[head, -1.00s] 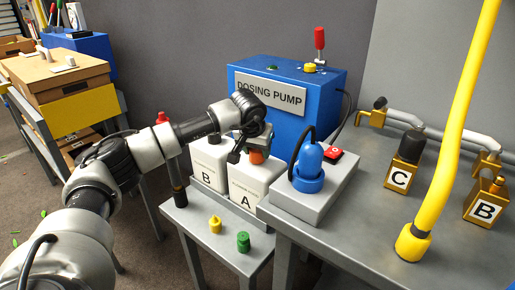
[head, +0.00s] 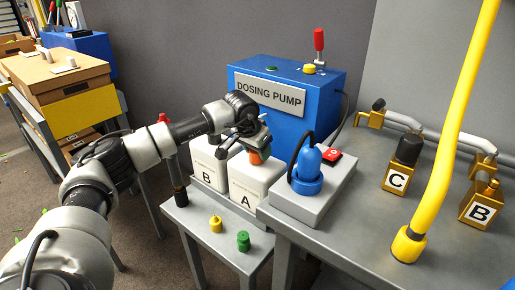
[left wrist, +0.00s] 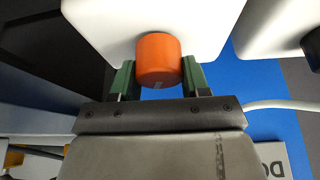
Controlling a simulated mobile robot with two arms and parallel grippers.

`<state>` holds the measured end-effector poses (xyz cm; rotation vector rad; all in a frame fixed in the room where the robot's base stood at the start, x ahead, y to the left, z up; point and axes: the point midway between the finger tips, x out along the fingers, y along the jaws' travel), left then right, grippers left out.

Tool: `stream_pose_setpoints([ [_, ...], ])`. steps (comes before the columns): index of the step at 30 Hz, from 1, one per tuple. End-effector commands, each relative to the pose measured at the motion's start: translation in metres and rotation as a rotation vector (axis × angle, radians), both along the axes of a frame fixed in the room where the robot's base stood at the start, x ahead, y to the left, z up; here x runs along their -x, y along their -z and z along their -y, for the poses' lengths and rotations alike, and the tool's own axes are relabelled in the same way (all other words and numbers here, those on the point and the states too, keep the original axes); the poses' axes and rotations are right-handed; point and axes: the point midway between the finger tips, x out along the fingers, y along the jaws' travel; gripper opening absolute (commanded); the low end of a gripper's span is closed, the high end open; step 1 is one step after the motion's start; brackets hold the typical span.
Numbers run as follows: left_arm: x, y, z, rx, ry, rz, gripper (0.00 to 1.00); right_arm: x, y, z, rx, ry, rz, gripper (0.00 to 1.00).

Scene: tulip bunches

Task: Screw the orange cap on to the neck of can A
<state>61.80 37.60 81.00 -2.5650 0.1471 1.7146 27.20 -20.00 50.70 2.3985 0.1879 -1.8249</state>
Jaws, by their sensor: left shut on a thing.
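The orange cap (head: 255,157) is at the top of can A (head: 246,184), a white can with an "A" label. My left gripper (head: 254,146) is shut on the cap from above. In the left wrist view the orange cap (left wrist: 158,60) sits between the two green fingers, against the white top of can A (left wrist: 205,25). The neck is hidden under the cap, so I cannot tell how far the cap is turned on. My right gripper does not show.
White can B (head: 208,164) stands left of can A. A yellow cap (head: 215,224) and a green cap (head: 243,241) stand on the low table in front. The blue dosing pump (head: 290,100) is behind, and a grey block with a blue plug (head: 308,172) is to the right.

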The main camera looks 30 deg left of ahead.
Motion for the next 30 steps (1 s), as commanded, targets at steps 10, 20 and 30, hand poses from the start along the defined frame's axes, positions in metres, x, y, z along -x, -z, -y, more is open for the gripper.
stream_pose_setpoints([
  [10,0.000,0.000,0.001,0.002,0.124,0.001,0.24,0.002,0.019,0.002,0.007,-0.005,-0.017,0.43],
  [20,0.000,0.000,0.001,0.001,0.125,0.001,0.63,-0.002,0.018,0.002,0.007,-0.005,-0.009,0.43],
  [30,0.000,0.000,0.001,0.000,0.125,0.001,0.76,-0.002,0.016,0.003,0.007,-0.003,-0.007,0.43],
])
